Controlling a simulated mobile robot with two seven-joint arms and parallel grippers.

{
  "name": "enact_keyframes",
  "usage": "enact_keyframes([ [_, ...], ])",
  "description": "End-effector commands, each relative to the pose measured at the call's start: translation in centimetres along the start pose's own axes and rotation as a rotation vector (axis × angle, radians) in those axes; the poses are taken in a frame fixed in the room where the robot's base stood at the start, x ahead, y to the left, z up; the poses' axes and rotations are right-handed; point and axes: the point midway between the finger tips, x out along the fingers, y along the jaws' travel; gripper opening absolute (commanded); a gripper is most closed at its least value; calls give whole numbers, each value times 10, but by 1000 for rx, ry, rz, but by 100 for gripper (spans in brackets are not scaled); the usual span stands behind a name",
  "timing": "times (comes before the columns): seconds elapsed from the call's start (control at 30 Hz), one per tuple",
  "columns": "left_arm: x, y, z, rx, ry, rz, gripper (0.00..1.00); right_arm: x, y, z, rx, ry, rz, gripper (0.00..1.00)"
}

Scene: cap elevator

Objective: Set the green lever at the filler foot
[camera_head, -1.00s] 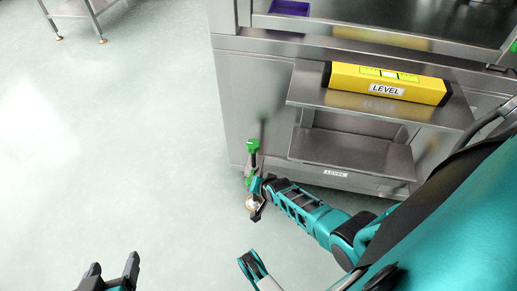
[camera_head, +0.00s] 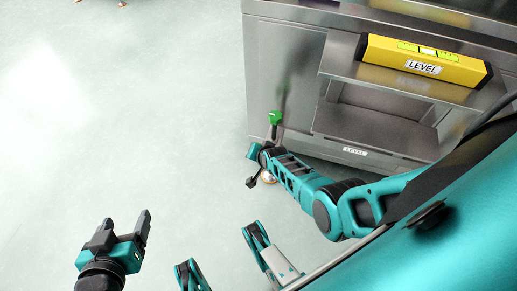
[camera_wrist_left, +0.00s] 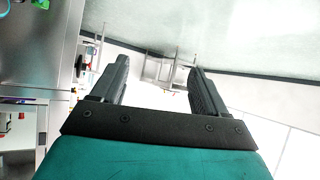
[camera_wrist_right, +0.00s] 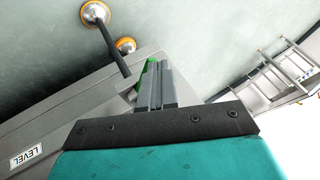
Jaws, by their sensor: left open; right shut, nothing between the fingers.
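The green lever (camera_head: 275,118) stands at the bottom front corner of the steel cabinet in the head view. A bit of green (camera_wrist_right: 149,70) shows behind the finger tips in the right wrist view. My right gripper (camera_wrist_right: 158,68) is shut and empty, its fingers covering most of the green part. Whether they touch it I cannot tell. In the head view my right wrist is low, just below the lever, and hides its lower end. Orange-rimmed round feet (camera_wrist_right: 95,13) show beyond the fingers. My left gripper (camera_head: 127,219) is open and empty, over bare floor, away from the cabinet.
The cabinet side (camera_head: 280,60) stands close to my right arm. The pale floor (camera_head: 120,120) at the left is clear. A ladder-like frame (camera_wrist_right: 285,75) shows in the right wrist view.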

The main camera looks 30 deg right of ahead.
Motion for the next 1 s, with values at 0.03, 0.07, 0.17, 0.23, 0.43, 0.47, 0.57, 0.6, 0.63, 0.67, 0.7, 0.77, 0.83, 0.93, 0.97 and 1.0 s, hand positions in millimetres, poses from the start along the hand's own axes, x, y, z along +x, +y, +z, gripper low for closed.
enact_keyframes([
  [0.03, 0, 0, 0, 0, -1, 1, 74, 0, -2, -2, 0, 4, -3, 0],
  [0.07, 0, 0, 0, 0, -1, 1, 74, 0, -2, -2, 0, 4, -3, 0],
  [0.17, 0, 1, 1, 0, -1, 2, 74, 1, -2, -3, 0, 5, -4, 0],
  [0.23, 0, 1, 1, 0, -2, 2, 74, 1, -3, -3, 0, 6, -4, 0],
  [0.43, 1, 1, 3, 0, -6, 2, 74, 0, -3, -4, 0, 9, -5, 0],
  [0.47, 1, 1, 3, 0, -7, 2, 74, 0, -3, -4, 0, 9, -5, 0],
  [0.57, 1, 1, 4, 0, -8, 2, 74, 0, -3, -5, 0, 10, -6, 0],
  [0.6, 1, 1, 3, 0, -9, 2, 74, 0, -4, -5, 0, 10, -6, 0],
  [0.63, 0, 1, 2, 0, -9, 2, 74, -1, -4, -6, 0, 10, -6, 0],
  [0.67, 0, 1, 1, 0, -9, 2, 74, -3, -4, -6, 0, 11, -6, 0],
  [0.7, -2, 1, -1, 0, -9, 1, 74, -5, -4, -6, 0, 11, -6, 0],
  [0.77, -4, 1, -5, 0, -8, -1, 74, -10, -5, -7, 0, 10, -5, 0],
  [0.83, -8, 0, -11, 1, -5, -5, 74, -18, -5, -7, 0, 9, -4, 0],
  [0.93, -15, -3, -22, 3, 8, -15, 74, -31, -5, -7, 1, 7, -3, 0],
  [0.97, -17, -5, -24, 4, 9, -19, 74, -35, -5, -7, 1, 6, -3, 0],
  [1.0, -19, -6, -25, 4, 8, -23, 74, -40, -5, -6, 1, 5, -2, 0],
])
